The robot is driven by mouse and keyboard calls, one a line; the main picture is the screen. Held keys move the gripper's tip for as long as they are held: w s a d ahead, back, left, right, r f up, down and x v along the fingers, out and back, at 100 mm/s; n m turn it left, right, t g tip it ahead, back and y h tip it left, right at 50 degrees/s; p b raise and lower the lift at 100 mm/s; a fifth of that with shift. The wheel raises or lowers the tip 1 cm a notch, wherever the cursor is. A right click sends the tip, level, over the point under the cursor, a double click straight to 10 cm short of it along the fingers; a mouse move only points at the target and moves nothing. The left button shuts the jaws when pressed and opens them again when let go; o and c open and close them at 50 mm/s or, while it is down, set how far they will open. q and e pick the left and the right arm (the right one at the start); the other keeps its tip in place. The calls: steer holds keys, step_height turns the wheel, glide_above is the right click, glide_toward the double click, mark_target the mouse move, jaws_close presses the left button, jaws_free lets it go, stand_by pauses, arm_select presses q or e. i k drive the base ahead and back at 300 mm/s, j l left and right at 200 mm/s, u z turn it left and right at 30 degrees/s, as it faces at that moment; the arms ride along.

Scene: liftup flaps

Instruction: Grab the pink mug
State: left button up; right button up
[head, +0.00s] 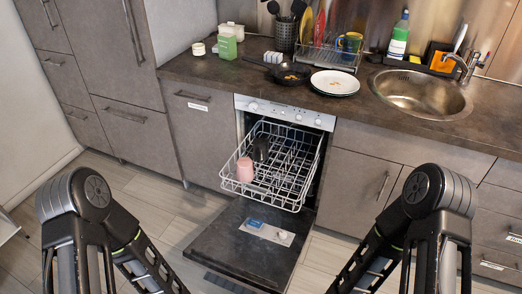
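The pink mug (245,169) stands at the left front corner of the pulled-out white dishwasher rack (268,193). A dark cup or mug (261,148) is in the rack just behind it. My two arms come in at the lower left and lower right, but only their black links show. Both grippers are outside the picture, so I cannot see whether they are open or shut. Nothing of mine is seen touching the mug.
The dishwasher door (230,246) is folded down below the rack. The counter above holds a black pan (290,73), white plates (335,82), a dish drainer (328,57) and a sink (420,92). The floor left of the door is clear.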

mark_target(245, 165)
steer(key=i+l+z, duration=0.1)
steer(key=i+l, duration=0.15)
steer(key=l, duration=0.2)
steer(key=i+l, duration=0.25)
steer(key=l, duration=0.2)
steer(key=i+l+z, duration=0.15)
steer(key=l, duration=0.25)
steer(key=i+l, duration=0.05)
